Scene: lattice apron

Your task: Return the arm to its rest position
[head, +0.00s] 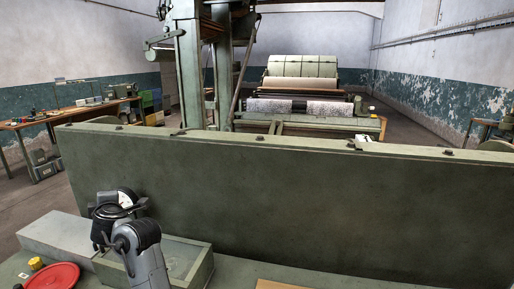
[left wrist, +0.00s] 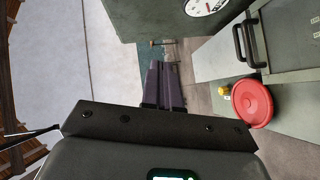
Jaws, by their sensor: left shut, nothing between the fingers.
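My left arm (head: 140,245) rises from the bottom left of the head view, bent in front of a large green metal panel. Its fingers are hard to make out there. In the left wrist view my left gripper (left wrist: 163,87) shows two dark fingers together, shut and empty. Nothing touches the fingertips, with floor and wall behind them. My right arm and gripper are in neither view.
The green panel (head: 310,205) spans the head view. A workbench (head: 65,115) stands far left.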

